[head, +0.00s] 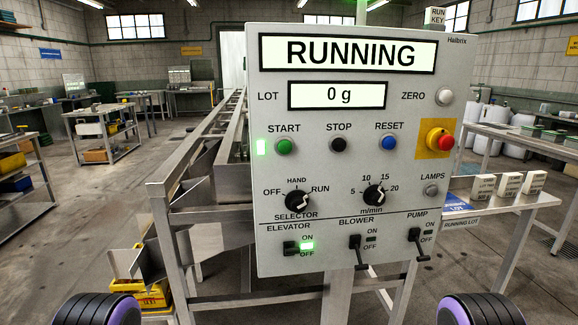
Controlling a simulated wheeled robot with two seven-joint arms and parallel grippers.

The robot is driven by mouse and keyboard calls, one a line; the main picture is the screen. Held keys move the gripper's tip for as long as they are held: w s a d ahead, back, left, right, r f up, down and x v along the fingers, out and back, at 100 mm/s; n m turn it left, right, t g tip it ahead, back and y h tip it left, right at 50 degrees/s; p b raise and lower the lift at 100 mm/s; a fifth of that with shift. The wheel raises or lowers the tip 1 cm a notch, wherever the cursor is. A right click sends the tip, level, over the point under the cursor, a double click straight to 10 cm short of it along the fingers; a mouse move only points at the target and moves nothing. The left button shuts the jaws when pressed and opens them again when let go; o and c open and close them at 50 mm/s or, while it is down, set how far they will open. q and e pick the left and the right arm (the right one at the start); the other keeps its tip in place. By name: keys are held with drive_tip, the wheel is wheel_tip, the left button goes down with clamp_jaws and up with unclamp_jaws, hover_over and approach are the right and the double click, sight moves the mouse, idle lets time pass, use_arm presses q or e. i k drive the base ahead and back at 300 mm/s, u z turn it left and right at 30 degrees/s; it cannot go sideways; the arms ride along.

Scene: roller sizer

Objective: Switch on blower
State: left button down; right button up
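The grey control panel (260,190) faces me in the middle of the head view. The blower switch (356,248) is in its bottom row, between elevator and pump. Its black lever points down, toward the OFF side, and the small lamp (371,239) beside it is dark. The elevator switch (291,248) has a lit green lamp (307,246). The pump lever (417,243) points down and its lamp (428,232) is dark. Neither of my grippers shows; only black and purple rounded parts, probably of my arms, show at the bottom corners.
The display (347,53) reads RUNNING and the lot display (337,95) reads 0 g. A red emergency button (440,140) sits at the panel's right edge. A metal frame (165,250) stands left of and behind the panel. A side table (490,212) with white blocks stands right.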

sight(361, 266)
drive_tip(key=u, duration=0.05)
drive_tip(key=k, duration=0.65)
drive_tip(key=u, duration=0.1)
drive_tip(key=i, duration=1.5)
drive_tip(key=z, duration=0.55)
